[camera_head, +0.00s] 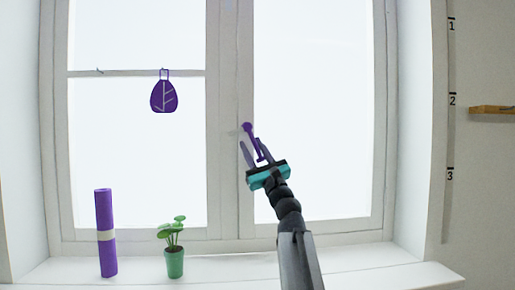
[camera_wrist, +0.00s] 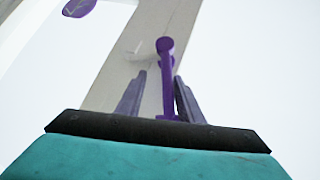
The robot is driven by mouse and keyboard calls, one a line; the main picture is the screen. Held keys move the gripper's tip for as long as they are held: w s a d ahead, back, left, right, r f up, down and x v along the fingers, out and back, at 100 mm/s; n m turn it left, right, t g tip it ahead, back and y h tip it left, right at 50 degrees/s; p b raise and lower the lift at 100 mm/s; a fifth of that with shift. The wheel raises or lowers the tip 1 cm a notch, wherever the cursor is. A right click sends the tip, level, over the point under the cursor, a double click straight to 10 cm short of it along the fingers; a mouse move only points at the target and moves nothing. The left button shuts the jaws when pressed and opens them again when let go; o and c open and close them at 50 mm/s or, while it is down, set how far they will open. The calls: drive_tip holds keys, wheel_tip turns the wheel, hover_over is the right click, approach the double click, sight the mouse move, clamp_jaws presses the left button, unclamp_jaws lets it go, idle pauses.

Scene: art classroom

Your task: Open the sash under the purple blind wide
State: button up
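A white window fills the head view, with a left sash (camera_head: 61,170) and a right sash (camera_head: 379,130), both looking closed. No purple blind is in view. A purple handle (camera_head: 249,130) is at the middle stile, by the right sash's left edge; it also shows in the wrist view (camera_wrist: 166,55). My gripper (camera_head: 254,148) is at the handle's lower part. In the wrist view my gripper (camera_wrist: 160,92) is open, with one grey finger on each side of the handle. A gap shows on the left; I cannot tell whether the right finger touches.
A purple roll with a pale band (camera_head: 104,215) and a green potted plant (camera_head: 174,262) stand on the white sill (camera_head: 225,268). A wooden shelf (camera_head: 492,109) is at the right.

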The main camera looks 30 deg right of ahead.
drive_tip(key=shift+w+r, duration=0.1)
idle(0.4)
drive_tip(key=d+b+v, duration=0.1)
drive_tip(key=b+v, duration=0.1)
drive_tip(key=v, duration=1.4)
drive_tip(key=shift+s+d+r+b, duration=0.2)
drive_tip(key=shift+d+r+b, duration=0.05)
drive_tip(key=shift+r+b, duration=0.15)
idle(1.8)
idle(0.4)
drive_tip(key=shift+s+f, duration=0.1)
drive_tip(key=b+v, duration=1.3)
drive_tip(key=b, duration=0.3)
drive_tip(key=shift+s+f+b, duration=0.2)
drive_tip(key=shift+b, duration=0.1)
idle(1.1)
